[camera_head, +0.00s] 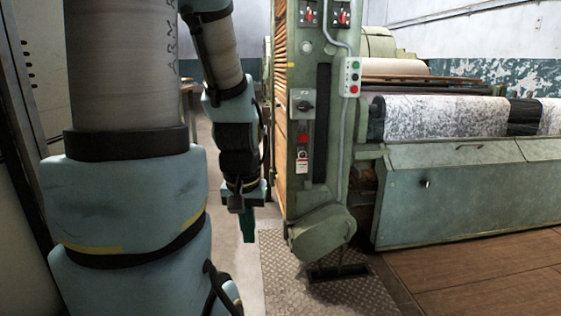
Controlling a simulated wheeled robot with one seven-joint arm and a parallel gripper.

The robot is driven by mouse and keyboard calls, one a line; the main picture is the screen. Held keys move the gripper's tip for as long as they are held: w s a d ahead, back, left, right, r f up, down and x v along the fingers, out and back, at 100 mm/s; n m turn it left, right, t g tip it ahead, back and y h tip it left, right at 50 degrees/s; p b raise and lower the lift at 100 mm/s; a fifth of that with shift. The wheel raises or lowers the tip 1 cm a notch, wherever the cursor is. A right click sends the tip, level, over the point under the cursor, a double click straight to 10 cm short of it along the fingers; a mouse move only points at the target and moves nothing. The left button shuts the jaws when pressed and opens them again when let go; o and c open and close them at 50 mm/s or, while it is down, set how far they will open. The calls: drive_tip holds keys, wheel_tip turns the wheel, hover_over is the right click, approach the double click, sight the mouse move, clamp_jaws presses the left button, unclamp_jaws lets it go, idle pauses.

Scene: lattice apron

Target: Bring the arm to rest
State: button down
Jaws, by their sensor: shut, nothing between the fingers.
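My arm hangs down in front of the camera in the head view, with its large upper links filling the left side. My gripper (248,229) is at the lower end of the thinner forearm, pointing down. Its teal fingers are small in the picture and look closed together, with nothing seen between them. It hangs in front of the pale floor, just left of the green machine's upright in the picture.
The green machine (325,222) stands close right of my gripper, with switches and a red padlock tag (303,157). A patterned roll (440,116) lies on it. A metal tread plate (325,290) covers the floor below. Pale floor (222,225) shows between arm and machine.

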wheel_tip(320, 180, up, 24)
drive_tip(key=p, duration=2.2)
drive_tip(key=shift+r, duration=0.2)
